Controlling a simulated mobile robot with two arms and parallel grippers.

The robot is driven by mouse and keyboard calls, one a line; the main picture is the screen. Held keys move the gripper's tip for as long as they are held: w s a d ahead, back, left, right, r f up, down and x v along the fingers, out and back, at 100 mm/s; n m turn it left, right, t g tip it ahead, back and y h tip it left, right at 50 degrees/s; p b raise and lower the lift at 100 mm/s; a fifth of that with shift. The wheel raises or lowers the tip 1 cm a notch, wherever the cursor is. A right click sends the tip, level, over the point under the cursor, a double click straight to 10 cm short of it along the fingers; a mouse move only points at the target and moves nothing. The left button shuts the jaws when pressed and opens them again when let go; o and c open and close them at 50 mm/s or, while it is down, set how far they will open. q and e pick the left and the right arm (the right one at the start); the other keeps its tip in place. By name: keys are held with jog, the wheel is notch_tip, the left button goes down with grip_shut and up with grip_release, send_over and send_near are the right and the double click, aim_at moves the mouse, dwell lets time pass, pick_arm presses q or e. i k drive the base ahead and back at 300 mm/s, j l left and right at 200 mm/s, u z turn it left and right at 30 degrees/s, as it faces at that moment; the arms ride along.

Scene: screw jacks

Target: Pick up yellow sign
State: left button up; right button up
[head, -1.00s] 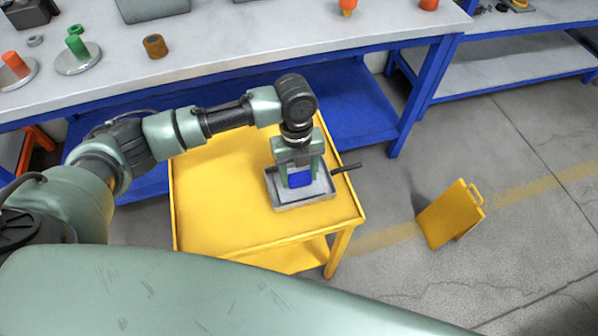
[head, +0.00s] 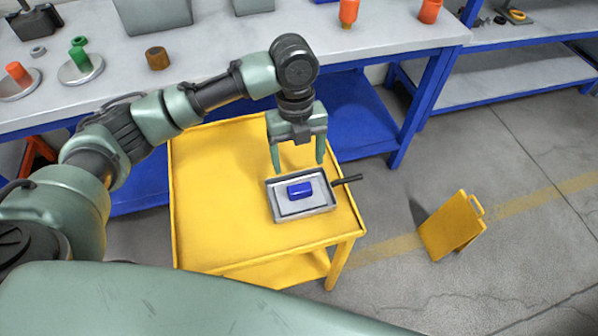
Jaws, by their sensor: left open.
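The yellow sign (head: 451,228) stands on the grey floor at the right, a folding board with a handle at its top. My left gripper (head: 298,169) is open and empty, pointing down above the back part of a grey tray (head: 304,213) on the yellow cart. It is well to the left of the sign. A blue block (head: 299,190) lies in the tray, below and in front of the fingers, apart from them. My right gripper is not in view.
The yellow cart (head: 215,210) stands between me and the workbench (head: 230,57). A dark handle (head: 346,180) sticks out from the tray's right side. Floor around the sign is clear. Blue-framed shelving (head: 490,85) stands behind it.

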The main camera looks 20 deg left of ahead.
aim_at(457, 223)
jog(key=z, duration=1)
jog(key=k, duration=0.5)
